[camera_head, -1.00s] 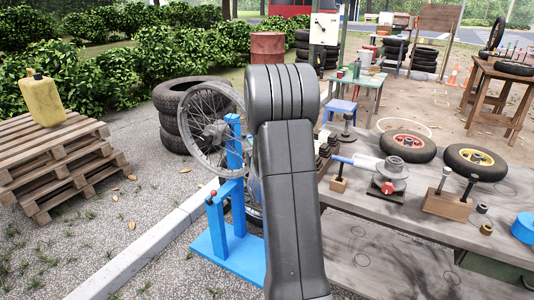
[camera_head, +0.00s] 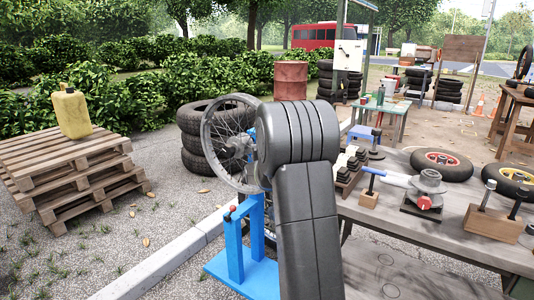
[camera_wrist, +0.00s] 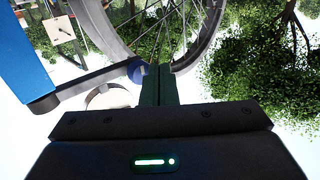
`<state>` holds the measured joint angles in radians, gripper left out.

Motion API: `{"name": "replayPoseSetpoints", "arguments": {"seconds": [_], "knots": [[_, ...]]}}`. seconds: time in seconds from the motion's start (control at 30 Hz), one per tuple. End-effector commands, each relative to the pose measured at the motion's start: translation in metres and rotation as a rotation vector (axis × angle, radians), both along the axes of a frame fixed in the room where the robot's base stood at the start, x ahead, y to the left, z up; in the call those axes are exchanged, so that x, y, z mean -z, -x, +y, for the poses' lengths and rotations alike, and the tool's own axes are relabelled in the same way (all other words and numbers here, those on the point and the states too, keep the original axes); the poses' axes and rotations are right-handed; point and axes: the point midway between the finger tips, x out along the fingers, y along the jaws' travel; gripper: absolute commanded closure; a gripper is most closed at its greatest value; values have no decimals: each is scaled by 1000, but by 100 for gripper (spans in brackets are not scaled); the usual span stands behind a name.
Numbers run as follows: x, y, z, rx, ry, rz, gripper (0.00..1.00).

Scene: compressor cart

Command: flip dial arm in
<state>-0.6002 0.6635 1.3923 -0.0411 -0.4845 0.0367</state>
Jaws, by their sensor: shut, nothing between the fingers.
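A bare spoked wheel (camera_head: 228,140) is mounted on the blue stand (camera_head: 234,258) left of my arm in the head view. A small red knob (camera_head: 233,208) tops a short blue post of the stand. In the wrist view, a slim grey arm (camera_wrist: 90,82) runs from the blue post (camera_wrist: 20,60) to a small round blue piece (camera_wrist: 138,71) close to the wheel rim (camera_wrist: 200,40). A pale round part (camera_wrist: 108,97) sits beneath it. My gripper (camera_wrist: 160,70) is shut and empty, its fingertips by the rim, just right of the blue piece. Contact cannot be told. My arm hides the gripper in the head view.
A workbench (camera_head: 440,235) with tyres, a grey device (camera_head: 427,185) and wooden blocks stands to the right. Stacked tyres (camera_head: 203,160) stand behind the wheel. Pallets (camera_head: 70,170) with a yellow can (camera_head: 72,112) are at the left. The pavement between is clear.

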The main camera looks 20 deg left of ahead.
Motion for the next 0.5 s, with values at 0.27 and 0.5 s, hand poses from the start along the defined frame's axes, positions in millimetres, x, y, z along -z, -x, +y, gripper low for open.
{"name": "replayPoseSetpoints", "arguments": {"seconds": [0.27, 0.5], "knots": [[1, -17, 8, 1, 0, -2, 100], [0, -23, 10, 1, -1, -1, 100]]}}
